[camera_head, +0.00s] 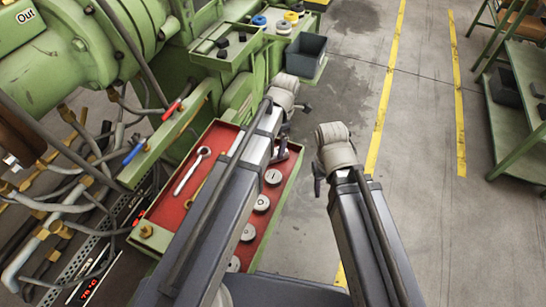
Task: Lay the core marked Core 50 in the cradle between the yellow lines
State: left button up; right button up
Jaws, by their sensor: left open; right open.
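I cannot make out a core marked Core 50 or read any core marking. Several round grey pieces (262,203) lie in a row along the right side of a red-lined tray (172,212); whether they are cores is unclear. I cannot identify the cradle. Long yellow lines (384,100) run along the floor at the right. My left arm crosses over the tray. A dark part beside it, seemingly my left gripper (283,152), shows over the tray's upper right, open and mostly hidden by the arm.
The green extruder (70,45) fills the left, with hoses and cables below it. A wrench (192,170) lies in the tray. A green shelf (232,48) holds small dark blocks, near coloured spools and a grey bin (305,54). A green rack (520,125) stands right. Floor between is clear.

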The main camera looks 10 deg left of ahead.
aim_at(272, 160)
pick_arm(q)
jog(key=f+b, duration=0.4)
jog(key=f, duration=0.1)
jog(key=shift+s+a, duration=0.15)
jog(key=shift+a, duration=0.1)
jog(key=shift+r, duration=0.1)
grip_shut()
dwell(0.4)
